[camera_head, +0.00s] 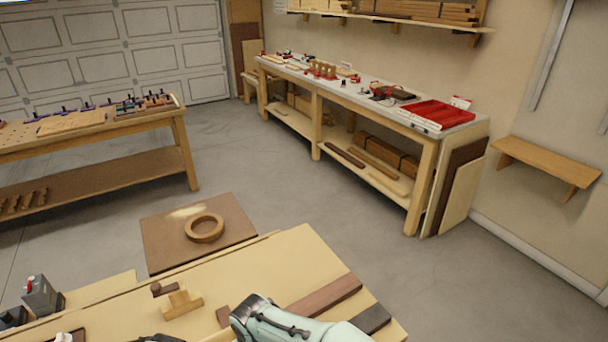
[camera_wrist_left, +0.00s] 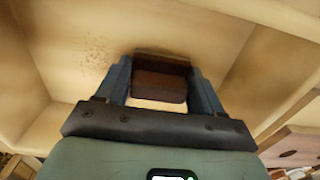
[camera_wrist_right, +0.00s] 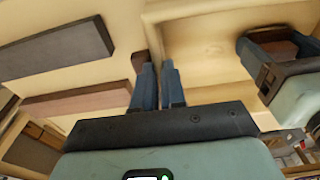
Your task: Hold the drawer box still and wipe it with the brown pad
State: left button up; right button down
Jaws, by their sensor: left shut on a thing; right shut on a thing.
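The drawer box is a pale wooden open box; its bare inside fills much of the left wrist view (camera_wrist_left: 45,55) and shows in the right wrist view (camera_wrist_right: 205,75). A patch of dark specks (camera_wrist_left: 95,52) lies on its inner surface. My left gripper (camera_wrist_left: 160,78) is shut on the brown pad (camera_wrist_left: 160,88), which is inside the box; whether it touches the surface is hard to tell. The pad also shows in the right wrist view (camera_wrist_right: 283,48). My right gripper (camera_wrist_right: 157,68) is shut on the box's thin side wall. The head view does not show the box.
On the pale bench (camera_head: 285,255) lie a brown strip (camera_head: 325,295) and a dark grey strip (camera_head: 373,319), just outside the box's right-gripper side. A small wooden tool (camera_head: 180,302) stands further left. A brown board with a wooden ring (camera_head: 204,236) is beyond the bench.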

pick_arm(q)
jog(key=shift+w+d, duration=0.45)
jog(key=shift+d, duration=0.3)
jog(key=shift+w+d, duration=0.45)
jog(key=shift+d, duration=0.3)
jog(key=shift+w+d+f, duration=0.1)
jog(key=shift+w+d, duration=0.35)
jog(key=shift+d, duration=0.35)
jog(key=shift+w+d, duration=0.45)
jog(key=shift+d, duration=0.3)
jog(key=shift+s+a, duration=0.1)
jog(key=shift+s+a+r, duration=0.1)
jog(key=shift+s+a, duration=0.5)
jog(key=shift+a, duration=0.4)
jog(key=shift+s+a+r, duration=0.1)
jog(key=shift+s+a, duration=0.5)
jog(key=shift+a, duration=0.45)
jog(key=shift+s+a, duration=0.6)
jog(key=shift+a, duration=0.4)
jog(key=shift+w+d+f, duration=0.1)
jog(key=shift+w+d, duration=0.4)
jog(key=shift+d, duration=0.35)
jog(key=shift+w+d+f, duration=0.1)
jog(key=shift+w+d, duration=0.4)
jog(key=shift+d, duration=0.3)
jog(key=shift+d, duration=0.1)
